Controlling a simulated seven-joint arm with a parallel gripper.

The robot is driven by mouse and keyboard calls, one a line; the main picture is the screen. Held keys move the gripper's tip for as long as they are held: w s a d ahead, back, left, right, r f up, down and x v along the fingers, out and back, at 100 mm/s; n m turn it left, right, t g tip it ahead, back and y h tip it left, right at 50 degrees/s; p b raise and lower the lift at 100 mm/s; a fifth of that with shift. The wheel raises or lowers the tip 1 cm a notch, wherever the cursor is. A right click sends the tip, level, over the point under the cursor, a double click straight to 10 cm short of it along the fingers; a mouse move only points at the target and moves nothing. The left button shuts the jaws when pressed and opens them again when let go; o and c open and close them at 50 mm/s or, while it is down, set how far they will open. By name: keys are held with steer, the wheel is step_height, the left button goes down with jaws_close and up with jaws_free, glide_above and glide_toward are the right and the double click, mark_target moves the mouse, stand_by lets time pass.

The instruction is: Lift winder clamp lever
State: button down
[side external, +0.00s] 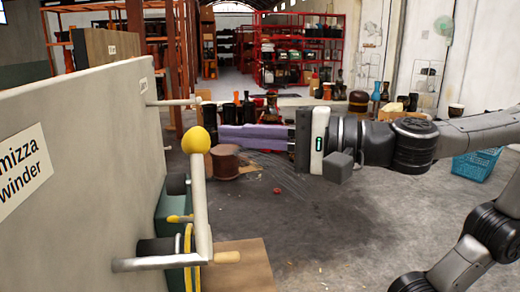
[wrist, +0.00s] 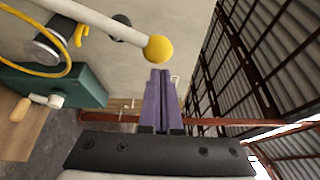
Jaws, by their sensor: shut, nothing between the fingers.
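The winder's clamp lever (side external: 200,205) is a pale bar with a yellow ball knob (side external: 196,140) at its end. In the side view it stands nearly upright in front of the grey wall panel, knob at the top. In the wrist view the lever (wrist: 95,18) enters from the upper left and its knob (wrist: 158,48) lies just beyond my fingertips. My gripper (side external: 220,136) has long purple fingers, pressed together and empty. The tips (wrist: 160,73) point at the knob at about its height, with a small gap in the picture. The depth between them is unclear.
A panel (side external: 85,160) labelled "mizza winder" fills the left. Below the lever are a green box (wrist: 75,86), yellow cord (wrist: 40,73) and a crank with a wooden handle (side external: 227,257). Drums and shelves stand behind. Open floor lies below my gripper.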

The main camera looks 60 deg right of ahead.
steer(key=shift+v, duration=2.2)
steer(key=shift+d, duration=0.1)
